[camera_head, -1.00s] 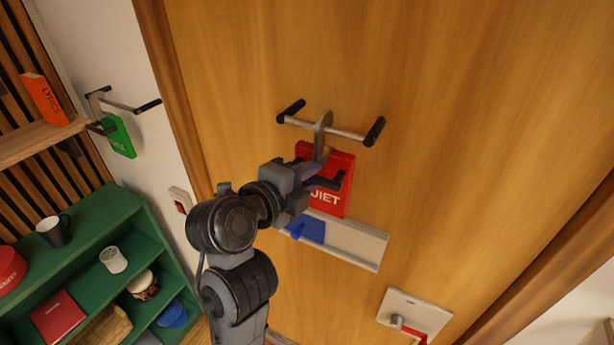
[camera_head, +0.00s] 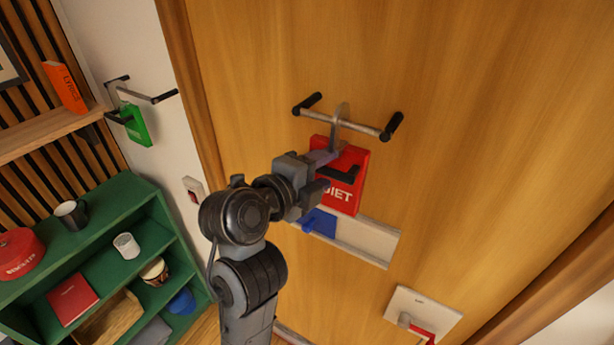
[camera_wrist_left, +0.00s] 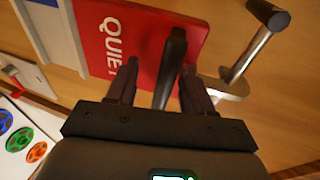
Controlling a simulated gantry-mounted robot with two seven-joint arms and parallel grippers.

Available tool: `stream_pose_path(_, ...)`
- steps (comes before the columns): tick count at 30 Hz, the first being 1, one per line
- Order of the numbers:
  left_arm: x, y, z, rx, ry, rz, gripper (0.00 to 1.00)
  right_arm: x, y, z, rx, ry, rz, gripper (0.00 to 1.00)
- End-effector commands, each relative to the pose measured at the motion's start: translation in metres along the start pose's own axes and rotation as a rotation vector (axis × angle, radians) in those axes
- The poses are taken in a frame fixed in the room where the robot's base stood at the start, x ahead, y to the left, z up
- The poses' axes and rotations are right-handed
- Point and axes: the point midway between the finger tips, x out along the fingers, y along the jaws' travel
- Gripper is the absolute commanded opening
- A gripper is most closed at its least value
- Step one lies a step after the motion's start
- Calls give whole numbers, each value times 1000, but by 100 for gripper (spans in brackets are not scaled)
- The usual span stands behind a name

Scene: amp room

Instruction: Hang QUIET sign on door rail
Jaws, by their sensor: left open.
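The red QUIET sign (camera_head: 340,198) is upright against the wooden door, just below the door rail (camera_head: 362,128), a metal bar with black ends. My left gripper (camera_head: 324,172) is open at the sign's front. In the left wrist view, its fingers (camera_wrist_left: 160,68) stand apart on either side of a black handle (camera_wrist_left: 172,65) in front of the red sign (camera_wrist_left: 140,30), with gaps on both sides. My right gripper is not in view.
A door handle plate (camera_head: 424,310) is lower right. A green sign (camera_head: 137,125) hangs from a wall rail at left. A green shelf (camera_head: 140,195) with several items stands lower left.

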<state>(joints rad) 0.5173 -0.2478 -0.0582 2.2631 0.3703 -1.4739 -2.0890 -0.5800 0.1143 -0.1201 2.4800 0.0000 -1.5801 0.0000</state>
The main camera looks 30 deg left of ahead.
Motion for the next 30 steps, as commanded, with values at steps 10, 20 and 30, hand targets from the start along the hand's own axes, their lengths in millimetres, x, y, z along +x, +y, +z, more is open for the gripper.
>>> stream_pose_path(10,-49,1,1,6,-3,-7,53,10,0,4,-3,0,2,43)
stream_pose_path(20,-90,4,0,4,2,-8,53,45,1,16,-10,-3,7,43)
stream_pose_path(30,-104,1,0,3,0,-4,53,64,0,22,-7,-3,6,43)
